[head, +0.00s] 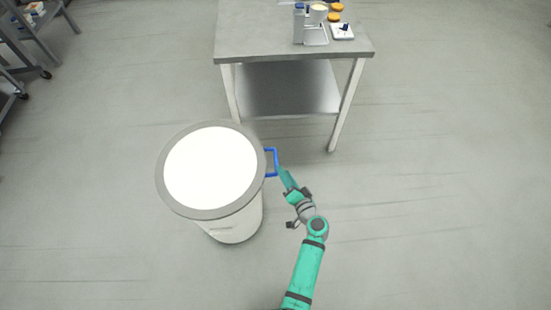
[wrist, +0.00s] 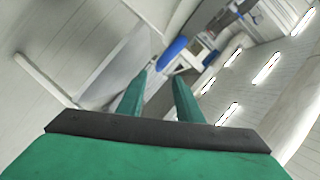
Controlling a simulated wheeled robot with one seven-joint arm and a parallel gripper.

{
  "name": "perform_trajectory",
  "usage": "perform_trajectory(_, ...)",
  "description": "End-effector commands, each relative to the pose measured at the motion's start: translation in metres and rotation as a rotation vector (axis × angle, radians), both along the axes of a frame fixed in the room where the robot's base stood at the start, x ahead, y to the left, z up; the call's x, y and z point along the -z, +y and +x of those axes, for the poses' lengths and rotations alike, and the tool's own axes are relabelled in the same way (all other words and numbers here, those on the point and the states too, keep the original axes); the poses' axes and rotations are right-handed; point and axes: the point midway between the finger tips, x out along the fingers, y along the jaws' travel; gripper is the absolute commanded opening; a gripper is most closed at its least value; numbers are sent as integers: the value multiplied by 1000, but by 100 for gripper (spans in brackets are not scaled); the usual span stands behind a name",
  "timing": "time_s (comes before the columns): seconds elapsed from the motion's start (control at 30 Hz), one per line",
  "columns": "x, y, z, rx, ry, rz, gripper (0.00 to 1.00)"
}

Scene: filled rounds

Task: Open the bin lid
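The round bin (head: 232,225) stands on the floor left of my arm. Its lid (head: 208,167), a bright white disc with a grey rim, lies flat on top and looks closed. A blue handle (head: 274,162) sticks out from the lid's right side; it also shows in the wrist view (wrist: 173,50). My gripper (head: 281,172) is just right of and below the handle, with its fingers pointing toward it. In the wrist view the two green fingers (wrist: 160,75) are apart with nothing visible between them, and the handle shows at their tips. Whether they touch it I cannot tell.
A grey-topped table (head: 290,40) with a lower shelf stands behind the bin. Small equipment and orange-lidded containers (head: 334,12) are at its far right. A wheeled shelf (head: 35,30) is at the far left. The floor right of my arm is clear.

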Motion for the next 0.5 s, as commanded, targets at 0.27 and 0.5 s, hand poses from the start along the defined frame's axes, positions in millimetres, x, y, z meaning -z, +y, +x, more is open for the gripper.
perform_trajectory(0.27, 10, 16, 45, -1, 0, 0, 33)
perform_trajectory(0.5, 18, 27, 76, 1, 1, 0, 33)
